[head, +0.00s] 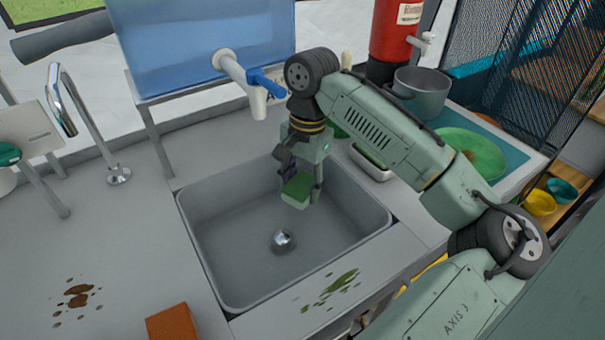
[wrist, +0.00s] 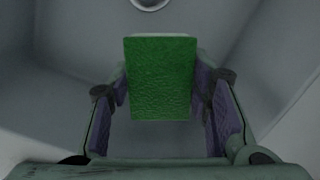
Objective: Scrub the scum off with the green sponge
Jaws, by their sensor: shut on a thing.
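My gripper (head: 297,185) is shut on the green sponge (head: 298,188) and holds it over the sink basin, near its back right part. In the wrist view the sponge (wrist: 160,75) sits between the two purple-padded fingers of my gripper (wrist: 162,100), its green face toward the camera. The sink (head: 235,240) is grey, with a round drain (head: 283,240) near its middle. Green scum (head: 330,290) lies on the counter in front of the sink's right part. Brown stains (head: 78,292) lie on the counter left of the sink.
An orange-brown block (head: 172,324) lies at the counter's front edge. A blue-handled tap (head: 255,82) reaches out from a blue water tank (head: 205,45) behind the sink. A chrome faucet (head: 85,125) stands at left. A pot (head: 420,95) and a green plate (head: 462,155) stand at right.

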